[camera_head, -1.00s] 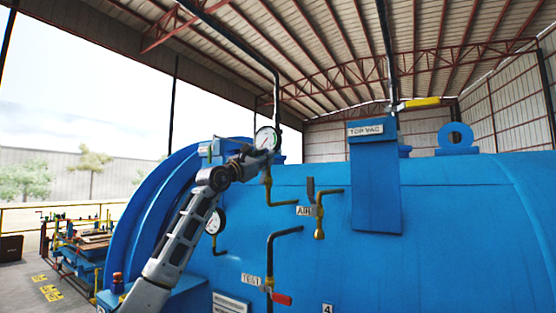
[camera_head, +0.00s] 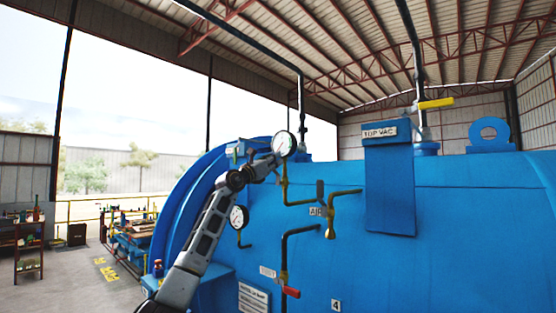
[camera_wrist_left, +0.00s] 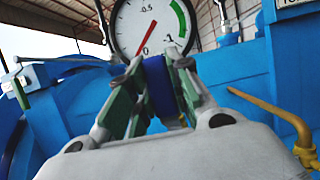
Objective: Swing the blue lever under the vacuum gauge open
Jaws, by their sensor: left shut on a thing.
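The round vacuum gauge (camera_head: 284,144) stands on the upper left of the blue autoclave (camera_head: 340,260). In the left wrist view the same gauge (camera_wrist_left: 150,24) shows a white dial with a red needle near 0 and a green band. My left gripper (camera_head: 274,161) is just below and left of the gauge. In the left wrist view the gripper (camera_wrist_left: 157,95) has its green-padded fingers on both sides of the blue lever (camera_wrist_left: 157,83), shut on it directly under the gauge. The lever is hidden behind my gripper in the head view. My right gripper is not in view.
A yellow-handled valve (camera_head: 436,103) sits above the TOP VAC box (camera_head: 390,185). A smaller gauge (camera_head: 238,216), brass pipes (camera_head: 344,193) and a red-handled valve (camera_head: 291,292) are on the vessel's side. A shelf (camera_head: 28,248) stands far left.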

